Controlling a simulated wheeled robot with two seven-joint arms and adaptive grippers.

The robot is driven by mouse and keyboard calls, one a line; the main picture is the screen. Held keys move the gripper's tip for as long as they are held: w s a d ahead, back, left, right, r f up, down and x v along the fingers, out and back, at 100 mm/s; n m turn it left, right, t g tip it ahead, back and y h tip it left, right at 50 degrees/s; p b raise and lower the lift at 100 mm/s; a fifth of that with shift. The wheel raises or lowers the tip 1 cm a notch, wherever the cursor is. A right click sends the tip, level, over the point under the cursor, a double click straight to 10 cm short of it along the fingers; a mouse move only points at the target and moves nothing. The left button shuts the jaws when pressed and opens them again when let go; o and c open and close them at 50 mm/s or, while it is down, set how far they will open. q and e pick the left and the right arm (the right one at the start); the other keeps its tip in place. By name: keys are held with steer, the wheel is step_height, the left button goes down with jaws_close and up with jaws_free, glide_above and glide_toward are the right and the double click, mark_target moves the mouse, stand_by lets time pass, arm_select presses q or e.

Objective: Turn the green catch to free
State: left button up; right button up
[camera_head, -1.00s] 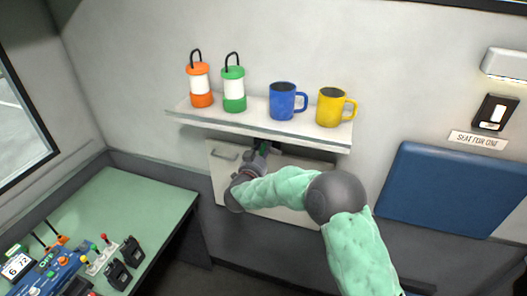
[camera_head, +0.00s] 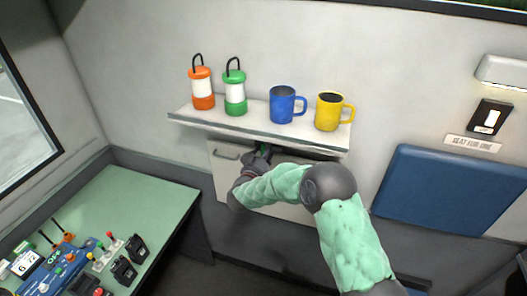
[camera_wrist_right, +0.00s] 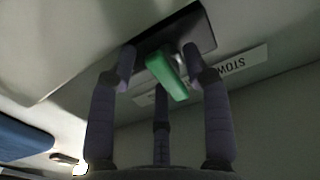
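The green catch (camera_wrist_right: 166,76) shows in the right wrist view as a green lever on a dark plate (camera_wrist_right: 190,35), tilted, under the shelf. A bit of its green also shows in the head view (camera_head: 264,149). My right gripper (camera_wrist_right: 162,72) is open, with its fingers spread around the catch. One finger is on each side of it and a third is below; I cannot tell whether any finger touches it. In the head view my right gripper (camera_head: 258,160) is at the pale panel, partly hidden by the shelf and my arm. My left gripper is not in view.
The shelf (camera_head: 235,127) above holds an orange lantern (camera_head: 202,89), a green lantern (camera_head: 235,93), a blue mug (camera_head: 282,105) and a yellow mug (camera_head: 328,112). A blue seat pad (camera_head: 450,192) is at the right. A green desk (camera_head: 130,205) with controls is at the left.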

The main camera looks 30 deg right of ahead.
steer(key=shift+d, duration=0.1)
steer(key=v, duration=1.2)
stand_by(0.4)
